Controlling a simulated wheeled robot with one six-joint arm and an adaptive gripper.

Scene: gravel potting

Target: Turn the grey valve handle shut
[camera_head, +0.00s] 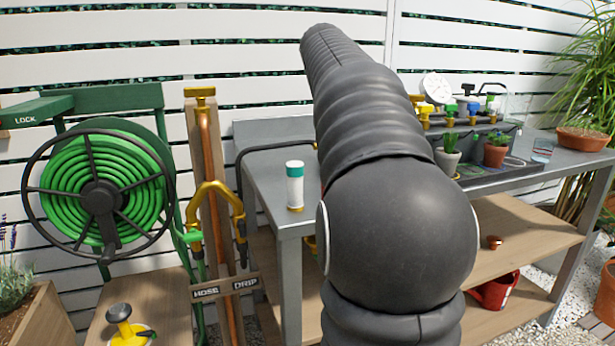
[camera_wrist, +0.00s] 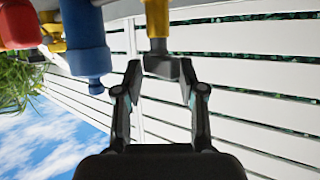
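The grey valve handle (camera_wrist: 161,67) is a short blocky bar on a yellow stem (camera_wrist: 157,22) in the wrist view. My gripper (camera_wrist: 160,78) is open, with one dark finger on each side of the handle. The fingertips are close to its ends; I cannot tell whether either touches. In the head view my dark arm fills the middle and hides my gripper. I cannot single out the grey handle there.
In the wrist view a blue valve body (camera_wrist: 86,42) and a red one (camera_wrist: 18,25) are left of the handle. In the head view a pressure gauge (camera_head: 437,87) and potted plants stand on the grey bench (camera_head: 268,190), with a white bottle (camera_head: 295,188) at its left.

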